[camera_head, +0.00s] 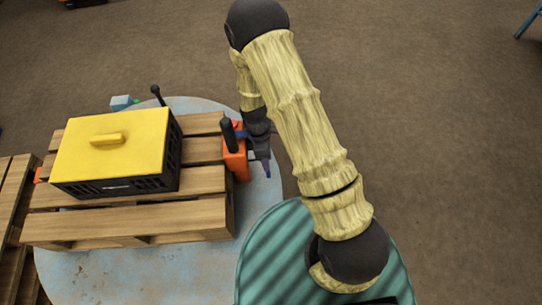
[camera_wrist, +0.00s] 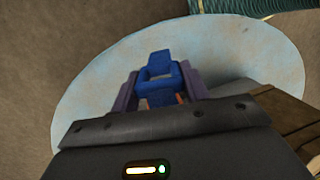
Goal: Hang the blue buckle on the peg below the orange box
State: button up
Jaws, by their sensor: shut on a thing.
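The blue buckle (camera_wrist: 160,72) is held between the two purple fingers of my gripper (camera_wrist: 158,90) in the wrist view. In the head view my gripper (camera_head: 265,165) points down at the right end of the wooden pallet, and a little blue shows at its tip. An orange box (camera_head: 236,164) is at that end of the pallet, just left of my gripper and partly hidden by it. A black upright post (camera_head: 228,134) stands by the orange box. I cannot tell whether it is the peg; no peg below the box is clearly visible.
A black crate with a yellow lid (camera_head: 110,146) sits on the wooden pallet (camera_head: 130,222), on a round pale-blue table (camera_head: 110,272). A small light-blue box (camera_head: 121,103) and another black post (camera_head: 157,95) are behind the crate. Open floor lies at the right.

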jog(key=o, duration=1.1)
jog(key=a, duration=0.3)
jog(key=shift+s+a+f+y, duration=0.15)
jog(key=shift+a+f+y, duration=0.15)
jog(key=shift+a, duration=0.1)
jog(key=shift+d+r, duration=0.1)
jog(key=d+p+v, duration=0.1)
jog(key=v, duration=0.5)
jog(key=d+v, duration=0.1)
jog(key=v, duration=0.4)
jog(key=p+v, duration=0.1)
jog(key=v, duration=0.5)
jog(key=shift+w+d+r+p, duration=0.25)
jog(key=shift+d+r+p, duration=0.1)
jog(key=shift+d, duration=0.05)
jog(key=s+d+r+m+t, duration=0.5)
jog(key=s+d+r+m, duration=0.55)
jog(key=m, duration=0.65)
jog(key=r+p, duration=1)
jog(key=r, duration=0.1)
jog(key=w+r+p, duration=0.1)
jog(key=r+p, duration=0.4)
jog(key=p, duration=0.1)
jog(key=shift+d+r, duration=0.3)
jog(key=shift+d, duration=0.05)
